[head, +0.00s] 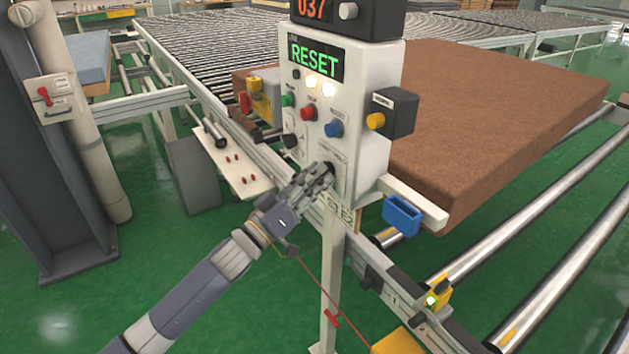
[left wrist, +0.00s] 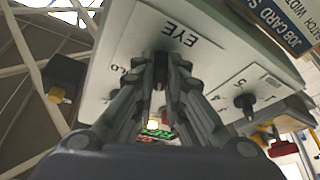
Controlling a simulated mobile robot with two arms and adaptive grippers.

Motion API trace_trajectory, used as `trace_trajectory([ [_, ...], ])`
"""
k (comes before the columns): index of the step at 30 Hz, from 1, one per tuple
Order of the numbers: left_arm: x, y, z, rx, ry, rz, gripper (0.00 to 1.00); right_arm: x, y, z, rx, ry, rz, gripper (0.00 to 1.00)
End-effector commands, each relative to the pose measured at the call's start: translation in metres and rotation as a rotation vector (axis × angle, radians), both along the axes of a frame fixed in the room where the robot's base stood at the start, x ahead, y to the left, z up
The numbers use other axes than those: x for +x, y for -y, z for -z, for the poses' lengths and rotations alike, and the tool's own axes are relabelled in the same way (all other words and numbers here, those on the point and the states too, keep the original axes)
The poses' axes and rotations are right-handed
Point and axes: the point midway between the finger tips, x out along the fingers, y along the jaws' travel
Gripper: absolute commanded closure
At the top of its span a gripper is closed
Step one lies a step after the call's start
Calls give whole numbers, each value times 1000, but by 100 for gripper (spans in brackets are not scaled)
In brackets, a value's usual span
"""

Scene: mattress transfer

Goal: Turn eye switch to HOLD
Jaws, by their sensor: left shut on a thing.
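The eye switch's white plate, marked EYE (left wrist: 181,34), shows in the left wrist view on the face of the control box (head: 345,100). Part of a word ending in LD (left wrist: 130,77) shows at the plate's left. My left gripper (head: 326,172) is at the lower part of the box, shut on the eye switch's dark knob; it also shows in the left wrist view (left wrist: 173,70). The fingers mostly hide the knob, so its pointing direction cannot be told. The box display reads RESET (head: 315,60). My right gripper is not in view.
Above my left gripper are a blue button (head: 334,129), a red button (head: 308,114) and a black knob (head: 291,141). A yellow button box (head: 388,115) juts from the right side. A brown mattress (head: 490,110) lies on rollers behind. A blue holder (head: 402,216) hangs lower right.

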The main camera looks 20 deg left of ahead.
Motion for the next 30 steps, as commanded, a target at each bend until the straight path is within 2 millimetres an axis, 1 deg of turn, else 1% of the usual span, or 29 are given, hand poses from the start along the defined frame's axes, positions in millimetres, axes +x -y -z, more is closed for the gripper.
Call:
trace_trajectory([
  [1,1,-2,-3,31,32,-2,100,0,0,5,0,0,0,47],
  [15,3,-5,-5,386,294,-6,100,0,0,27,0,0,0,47],
  [30,5,-7,-8,727,541,-9,100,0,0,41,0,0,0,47],
])
